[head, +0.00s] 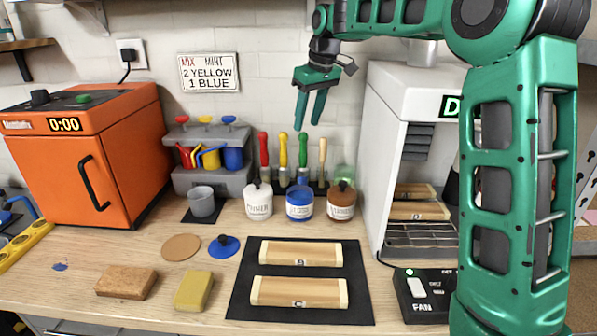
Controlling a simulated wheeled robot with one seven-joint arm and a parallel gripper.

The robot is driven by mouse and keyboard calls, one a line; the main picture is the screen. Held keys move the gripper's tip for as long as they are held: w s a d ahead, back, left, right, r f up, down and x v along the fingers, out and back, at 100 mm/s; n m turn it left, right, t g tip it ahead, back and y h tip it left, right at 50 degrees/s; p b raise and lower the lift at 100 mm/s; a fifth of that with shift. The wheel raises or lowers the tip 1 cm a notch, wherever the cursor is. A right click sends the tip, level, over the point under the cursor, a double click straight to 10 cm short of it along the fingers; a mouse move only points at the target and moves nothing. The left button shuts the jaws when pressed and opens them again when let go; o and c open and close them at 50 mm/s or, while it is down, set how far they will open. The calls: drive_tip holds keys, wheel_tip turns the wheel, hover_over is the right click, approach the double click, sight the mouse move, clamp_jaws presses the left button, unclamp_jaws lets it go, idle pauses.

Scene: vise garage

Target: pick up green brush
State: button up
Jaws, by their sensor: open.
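The green brush (303,150) stands upright in a dark holder at the back of the bench, its green handle pointing up. It is between a yellow-handled brush (283,150) and a light wood-handled brush (323,155); a red-handled brush (264,149) is at the left end. The lower part of the green brush is hidden behind the jars. My gripper (309,122) hangs fingers down above the green brush's handle in the picture, open and empty. I cannot tell the depth gap between them from this one view.
A white cabinet (378,130) is close on the right. An orange oven (110,160) is at left. Wooden blocks (300,254) lie on a black mat in front.

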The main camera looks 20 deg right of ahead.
sight(304, 142)
drive_tip(key=x, duration=0.7)
drive_tip(key=d+x, duration=0.1)
drive_tip(key=x, duration=0.2)
drive_tip(key=shift+w+a+f, duration=0.1)
drive_tip(key=shift+w+f, duration=0.25)
drive_tip(key=shift+w, duration=0.05)
clamp_jaws()
